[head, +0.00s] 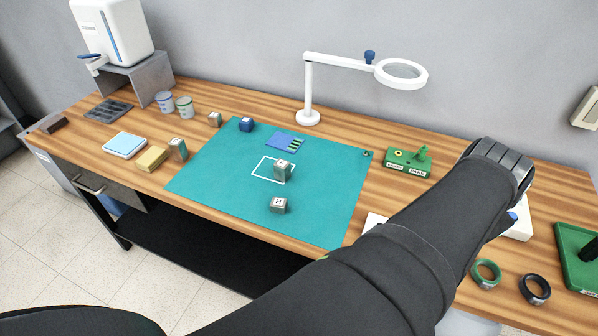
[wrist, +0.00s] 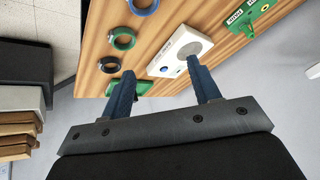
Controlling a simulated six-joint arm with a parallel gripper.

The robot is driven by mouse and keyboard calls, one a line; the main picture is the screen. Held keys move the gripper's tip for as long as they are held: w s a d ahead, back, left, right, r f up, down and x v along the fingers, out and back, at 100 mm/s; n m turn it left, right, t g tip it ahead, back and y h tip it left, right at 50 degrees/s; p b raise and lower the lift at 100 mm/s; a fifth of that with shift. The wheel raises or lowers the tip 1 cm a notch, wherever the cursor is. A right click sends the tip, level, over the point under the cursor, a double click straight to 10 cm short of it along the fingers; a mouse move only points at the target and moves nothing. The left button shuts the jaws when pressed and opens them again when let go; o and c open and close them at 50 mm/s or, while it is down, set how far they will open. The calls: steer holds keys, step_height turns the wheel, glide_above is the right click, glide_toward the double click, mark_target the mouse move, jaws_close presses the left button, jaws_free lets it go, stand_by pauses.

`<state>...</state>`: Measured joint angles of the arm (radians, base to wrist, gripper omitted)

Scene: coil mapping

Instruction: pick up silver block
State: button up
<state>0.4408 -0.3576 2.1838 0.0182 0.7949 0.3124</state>
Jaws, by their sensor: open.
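Several small silver-grey blocks with pale labelled tops show in the head view. One block (head: 282,171) stands by the white square outline on the teal mat, and another (head: 278,205) sits nearer the mat's front. A third block (head: 178,149) stands left of the mat, and a further one (head: 215,119) is behind it. I cannot tell which one the task means. My gripper (wrist: 161,68) is open and empty in the wrist view, above the table's right part, far from these blocks. In the head view my arm mostly hides it.
The teal mat (head: 220,180) also holds a blue block (head: 246,125) and a blue card (head: 285,142). A magnifier lamp (head: 308,117) stands behind it. A green fixture (head: 407,162) is at right. Rings (head: 486,273) lie near the front right.

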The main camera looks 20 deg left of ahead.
steer(key=w+d+r+g, duration=0.1)
steer(key=w+d, duration=0.2)
steer(key=w, duration=0.2)
steer(key=w+a+n+g+y, duration=0.1)
steer(key=w+a+n, duration=0.55)
steer(key=a, duration=0.45)
steer(key=n+g+h, duration=0.2)
steer(key=n+g, duration=0.1)
steer(key=n, duration=1.9)
glide_above(278, 202)
steer(key=a, duration=0.5)
step_height(278, 202, down, 4)
steer(key=f, duration=0.1)
steer(key=x, duration=1.6)
steer(key=shift+s+f, duration=0.25)
steer(key=shift+s, duration=0.05)
steer(key=shift+c, duration=0.3)
steer(key=c, duration=1)
